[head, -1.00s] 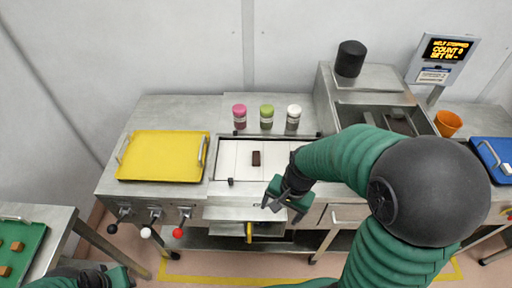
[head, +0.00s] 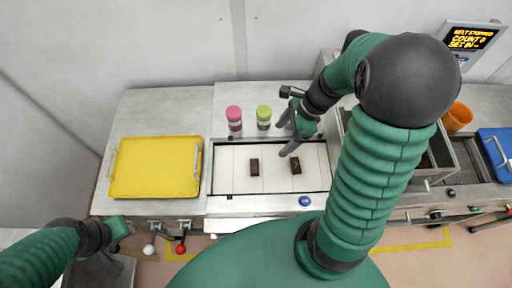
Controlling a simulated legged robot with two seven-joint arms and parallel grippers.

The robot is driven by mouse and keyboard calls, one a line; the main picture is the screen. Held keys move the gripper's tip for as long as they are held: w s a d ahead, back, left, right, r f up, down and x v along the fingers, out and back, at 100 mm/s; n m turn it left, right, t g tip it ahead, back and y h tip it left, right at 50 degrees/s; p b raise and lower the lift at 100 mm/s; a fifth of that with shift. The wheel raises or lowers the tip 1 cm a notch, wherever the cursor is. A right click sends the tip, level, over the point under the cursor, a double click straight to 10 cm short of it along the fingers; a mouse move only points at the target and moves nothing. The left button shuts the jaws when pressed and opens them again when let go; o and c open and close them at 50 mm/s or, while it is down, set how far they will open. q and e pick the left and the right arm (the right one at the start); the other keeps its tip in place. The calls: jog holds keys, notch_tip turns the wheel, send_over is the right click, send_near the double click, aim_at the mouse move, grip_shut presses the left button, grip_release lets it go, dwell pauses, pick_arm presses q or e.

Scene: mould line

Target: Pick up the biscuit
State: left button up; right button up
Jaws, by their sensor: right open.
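Two dark brown biscuits lie on the white belt: the left biscuit (head: 254,167) and the right biscuit (head: 295,166). They are apart from each other. My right gripper (head: 284,138) is open and empty, reaching in from the right over the back of the belt (head: 228,181). In the picture its lower fingertip is just above the right biscuit; I cannot tell the height gap. My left gripper (head: 120,246) is at the lower left, in front of the bench and away from the biscuits. Its fingers are partly lost against dark parts.
A pink-capped jar (head: 234,118) and a green-capped jar (head: 264,117) stand behind the belt. A yellow tray (head: 155,167) lies left of it. A blue button (head: 305,201) is at the front rail. An orange cup (head: 458,116) and a blue tray (head: 496,150) are at right.

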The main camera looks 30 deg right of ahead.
jog(key=b, duration=0.2)
send_over(257, 166)
jog(key=d, duration=0.1)
jog(key=f, duration=0.6)
jog(key=s+f, duration=0.1)
jog(key=f, duration=0.2)
jog(key=shift+f, duration=0.25)
jog(key=f, duration=0.4)
jog(key=shift+w+d, duration=0.3)
jog(key=shift+d, duration=0.05)
jog(key=shift+f, duration=0.4)
jog(key=shift+a, duration=0.7)
jog(key=shift+w+a, duration=0.15)
jog(key=shift+a, duration=0.4)
jog(key=shift+c, duration=1.4)
jog(key=shift+w, duration=0.1)
jog(key=shift+c, duration=2.4)
jog(key=shift+d, duration=0.25)
jog(key=shift+c, duration=1.3)
pick_arm(q)
jog(key=shift+s+a+f, duration=0.65)
jog(key=shift+s+f, duration=0.15)
jog(key=shift+f, duration=0.05)
pick_arm(e)
jog(key=shift+s+d, duration=0.2)
jog(key=shift+d, duration=0.25)
jog(key=c, duration=0.4)
